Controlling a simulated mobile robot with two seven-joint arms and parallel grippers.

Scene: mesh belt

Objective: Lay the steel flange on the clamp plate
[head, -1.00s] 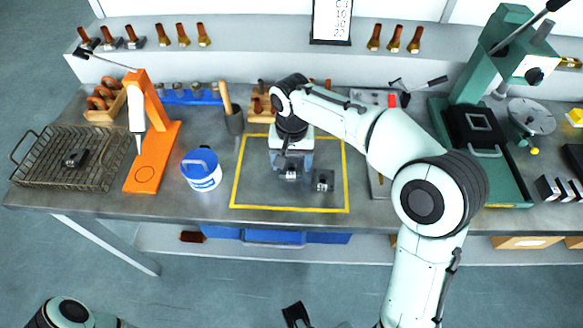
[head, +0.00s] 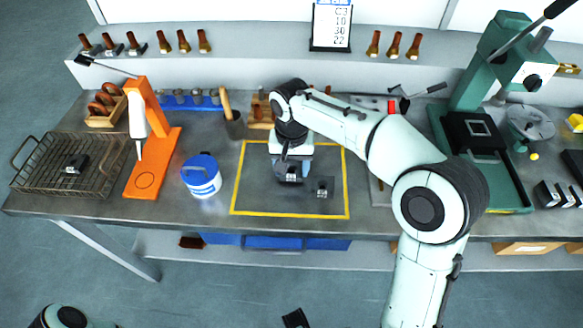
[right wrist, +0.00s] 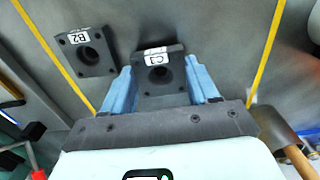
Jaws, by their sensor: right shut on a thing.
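My right gripper (head: 290,170) is shut on a dark square block with a round bore and a white label, seemingly C3, which I take as the steel flange (right wrist: 158,72). In the right wrist view its blue fingers (right wrist: 160,90) stand on either side of it. A similar block labelled B2 (right wrist: 86,52) lies apart on the bench in the yellow outline. The clamp plate is not certain; the orange stand (head: 144,182) at left has a flat base with a circle mark. A dark piece at the bottom edge may be my left gripper (head: 296,318); its jaws are unclear.
A mesh basket (head: 38,172) holding a dark block stands at far left. A blue-lidded tub (head: 201,178) stands between the orange stand and the yellow outline (head: 238,185). A green press (head: 505,190) stands at right. A mallet (head: 233,118) is behind the outline.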

